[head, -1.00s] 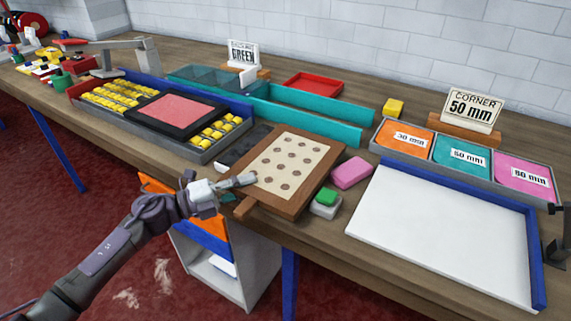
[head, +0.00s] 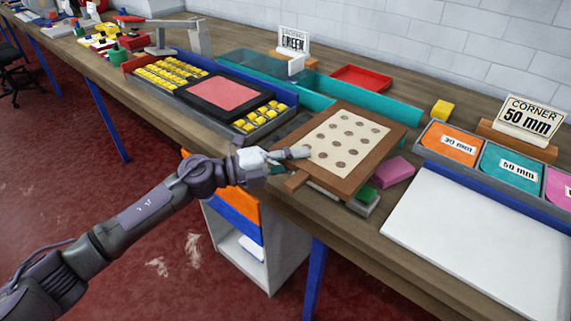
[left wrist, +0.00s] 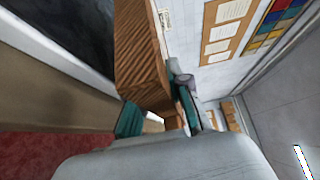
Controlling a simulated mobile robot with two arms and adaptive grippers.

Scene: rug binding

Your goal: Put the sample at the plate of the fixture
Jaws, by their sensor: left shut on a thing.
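The sample appears to be the brown wooden board with a cream, brown-dotted face (head: 346,140) and a short handle, at the centre of the head view. My left gripper (head: 285,160) is shut on its near left edge. In the left wrist view the board's wood (left wrist: 140,50) runs up from between my teal-padded fingers (left wrist: 158,115). The board appears tilted and raised a little off the bench. The fixture seems to be the white plate (head: 480,245) with blue rails (head: 480,181), lying bare at the right. My right gripper is out of view.
A pink block (head: 393,170) and a green-topped block (head: 367,195) lie between the board and the white plate. Label bins (head: 450,142) stand behind the plate. A grey tray of yellow pieces (head: 265,117) with a black-framed pink pad (head: 237,94) lies left.

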